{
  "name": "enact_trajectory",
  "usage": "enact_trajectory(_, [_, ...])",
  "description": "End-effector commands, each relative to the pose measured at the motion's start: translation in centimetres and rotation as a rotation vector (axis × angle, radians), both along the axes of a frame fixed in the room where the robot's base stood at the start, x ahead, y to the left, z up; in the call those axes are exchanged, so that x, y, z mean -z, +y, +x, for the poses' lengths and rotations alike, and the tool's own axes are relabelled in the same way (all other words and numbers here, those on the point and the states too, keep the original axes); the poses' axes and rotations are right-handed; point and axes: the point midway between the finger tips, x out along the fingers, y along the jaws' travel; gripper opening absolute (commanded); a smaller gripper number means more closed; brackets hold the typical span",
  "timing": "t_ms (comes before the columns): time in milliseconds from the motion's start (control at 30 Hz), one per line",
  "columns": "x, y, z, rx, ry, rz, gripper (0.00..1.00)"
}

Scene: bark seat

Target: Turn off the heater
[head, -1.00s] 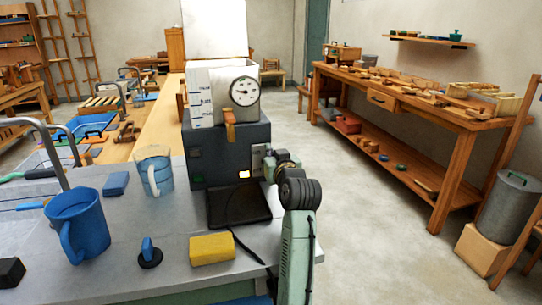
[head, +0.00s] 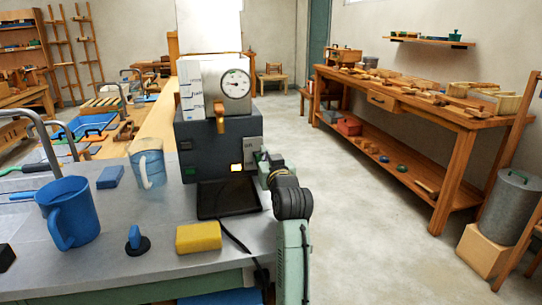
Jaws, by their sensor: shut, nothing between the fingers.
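The heater (head: 215,152) is a dark grey box on the counter, with a dial gauge (head: 236,84) on the pale metal vessel above it. A small yellow-white light (head: 237,168) glows low on its front. A light grey switch plate (head: 253,149) sits at the right of the front face. My gripper (head: 262,160) is at that plate, shut with nothing in it. The fingertips are small here, and I cannot tell whether they touch the switch. The switch's own position is too small to read.
A black tray (head: 228,197) lies before the heater. A yellow sponge (head: 198,237), a blue jug (head: 69,212), a clear jug (head: 149,166) and a blue-handled black stopper (head: 136,240) stand left of my arm. The floor to the right is open.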

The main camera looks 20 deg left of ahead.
Motion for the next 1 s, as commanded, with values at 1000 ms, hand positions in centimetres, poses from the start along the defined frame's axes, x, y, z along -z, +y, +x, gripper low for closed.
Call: enact_trajectory(1000, [-0.3,-7.2,-10.0,0.001,-0.001,0.003,0.0])
